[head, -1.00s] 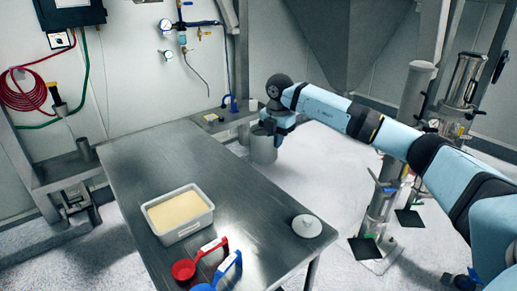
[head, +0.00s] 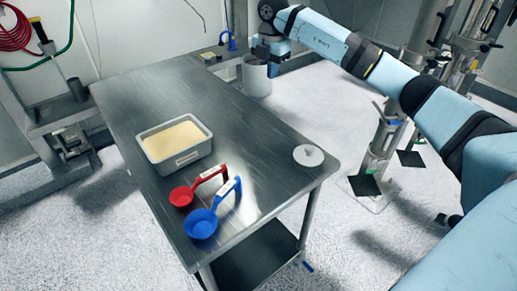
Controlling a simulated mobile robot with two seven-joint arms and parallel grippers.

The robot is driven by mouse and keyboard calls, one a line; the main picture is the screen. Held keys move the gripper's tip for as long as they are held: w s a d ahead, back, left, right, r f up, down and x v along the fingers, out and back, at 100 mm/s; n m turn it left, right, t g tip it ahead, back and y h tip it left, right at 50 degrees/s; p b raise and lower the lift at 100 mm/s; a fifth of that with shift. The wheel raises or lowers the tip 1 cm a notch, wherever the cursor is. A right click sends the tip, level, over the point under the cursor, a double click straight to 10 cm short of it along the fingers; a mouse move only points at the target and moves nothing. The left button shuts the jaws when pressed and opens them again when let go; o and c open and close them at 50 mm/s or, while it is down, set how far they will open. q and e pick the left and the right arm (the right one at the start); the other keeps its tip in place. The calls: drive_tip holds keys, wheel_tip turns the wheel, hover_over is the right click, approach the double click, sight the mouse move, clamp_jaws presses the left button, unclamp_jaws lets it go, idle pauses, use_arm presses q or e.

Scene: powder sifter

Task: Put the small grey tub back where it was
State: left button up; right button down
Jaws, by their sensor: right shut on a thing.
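A small grey tub (head: 257,82), round and upright, hangs off the far right side of the steel table. My right gripper (head: 268,58) is shut on its upper rim, with my right arm reaching in from the right. The gripper hides part of the tub's top. I cannot tell whether the tub's base touches anything. My left gripper is out of view.
The steel table (head: 243,132) holds a rectangular bin of pale powder (head: 150,152), a red scoop (head: 182,196), a blue scoop (head: 201,224) and a white round lid (head: 308,155). A side shelf with a blue-handled item (head: 231,41) stands behind. The table's middle is clear.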

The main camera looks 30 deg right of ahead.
wheel_tip(320, 180, down, 2)
drive_tip(key=b, duration=0.3)
drive_tip(key=shift+f, duration=0.1)
drive_tip(key=shift+s+b, duration=0.1)
drive_tip(key=shift+b, duration=0.5)
wheel_tip(320, 180, down, 20)
drive_tip(key=shift+r, duration=0.1)
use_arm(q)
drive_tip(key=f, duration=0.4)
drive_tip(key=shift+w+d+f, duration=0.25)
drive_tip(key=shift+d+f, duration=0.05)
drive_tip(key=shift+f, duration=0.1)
